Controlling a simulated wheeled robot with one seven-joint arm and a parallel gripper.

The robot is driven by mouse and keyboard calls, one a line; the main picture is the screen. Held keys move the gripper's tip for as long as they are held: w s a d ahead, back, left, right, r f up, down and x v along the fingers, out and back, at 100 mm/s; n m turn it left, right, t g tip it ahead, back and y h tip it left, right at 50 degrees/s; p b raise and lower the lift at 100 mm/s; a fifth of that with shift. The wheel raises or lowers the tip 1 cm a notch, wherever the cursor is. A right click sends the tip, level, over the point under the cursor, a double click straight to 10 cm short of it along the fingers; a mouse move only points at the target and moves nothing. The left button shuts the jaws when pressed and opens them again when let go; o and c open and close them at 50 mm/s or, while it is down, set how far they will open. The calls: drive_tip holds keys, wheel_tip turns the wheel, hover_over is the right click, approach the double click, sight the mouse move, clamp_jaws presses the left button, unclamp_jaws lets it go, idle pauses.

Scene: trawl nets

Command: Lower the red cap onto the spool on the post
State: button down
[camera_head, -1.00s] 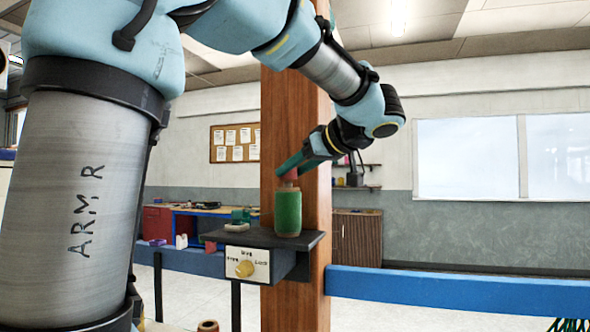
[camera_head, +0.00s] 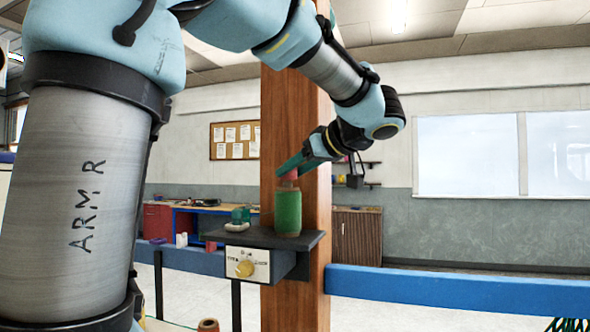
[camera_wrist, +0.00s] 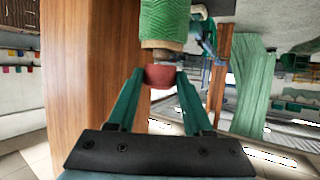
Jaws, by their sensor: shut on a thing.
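A green spool (camera_head: 288,212) with brown ends stands upright on a dark shelf fixed to the wooden post (camera_head: 315,270). It also shows at the top of the wrist view (camera_wrist: 165,25). My gripper (camera_head: 290,172) is just above the spool and reaches in from the upper right. Its green fingers (camera_wrist: 160,78) are shut on the small red cap (camera_wrist: 159,76), one on each side. The cap (camera_head: 292,175) is over the spool's top end. Whether the cap touches the spindle tip I cannot tell.
The post rises close behind the spool. A blue rail (camera_head: 440,290) runs right of the post.

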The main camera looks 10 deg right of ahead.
drive_tip(key=shift+f, duration=0.15)
drive_tip(key=shift+f, duration=0.45)
drive_tip(key=shift+c, duration=1.1)
unclamp_jaws()
drive_tip(key=b+v, duration=0.3)
drive_tip(key=v, duration=0.8)
drive_tip(key=shift+a, duration=0.1)
